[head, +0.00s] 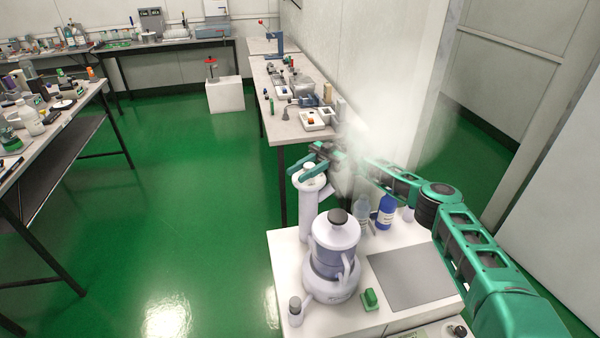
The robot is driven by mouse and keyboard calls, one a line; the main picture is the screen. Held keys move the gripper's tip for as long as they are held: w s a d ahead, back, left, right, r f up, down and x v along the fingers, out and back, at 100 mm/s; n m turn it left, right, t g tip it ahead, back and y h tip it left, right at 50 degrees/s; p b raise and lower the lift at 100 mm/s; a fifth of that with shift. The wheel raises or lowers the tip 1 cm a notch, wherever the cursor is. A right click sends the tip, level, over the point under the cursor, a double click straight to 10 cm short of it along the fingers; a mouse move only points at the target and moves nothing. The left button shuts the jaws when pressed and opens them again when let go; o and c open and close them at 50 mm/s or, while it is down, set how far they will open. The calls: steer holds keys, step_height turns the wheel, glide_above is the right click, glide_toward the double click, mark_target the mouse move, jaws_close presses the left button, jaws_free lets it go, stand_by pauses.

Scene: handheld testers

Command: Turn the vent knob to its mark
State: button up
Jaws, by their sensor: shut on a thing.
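A white upright cylinder (308,212) stands at the back left of the white bench, with a small pale cap or knob (309,167) on top. My gripper (309,172) is at this top, its green fingers on either side and shut on the cap. I cannot make out a mark or the cap's turn angle. A white pot-like device (335,262) stands nearer, with a dark round knob (338,216) on its lid; my gripper is apart from it.
The white bench (283,250) also holds a grey plate (405,280), a green block (370,298), a small capped bottle (295,311), a clear bottle (362,213) and a blue bottle (385,212). Whitish haze (375,125) blurs the area behind my wrist. Green floor at left is clear.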

steer(key=shift+s+a+n+g+h, duration=0.1)
steer(key=shift+s+n+g+h, duration=0.05)
steer(key=shift+n+g+h, duration=0.5)
steer(key=shift+r, duration=0.1)
steer(key=o, duration=1)
step_height(320, 180, up, 4)
steer(key=shift+r, duration=0.1)
steer(key=s+a+r, duration=0.2)
steer(key=s, duration=0.1)
steer(key=s+a+r, duration=0.2)
steer(key=a, duration=0.1)
steer(key=s+a+r, duration=0.2)
steer(key=s, duration=0.1)
steer(key=shift+s+a+r, duration=0.25)
steer(key=shift+s+a, duration=0.05)
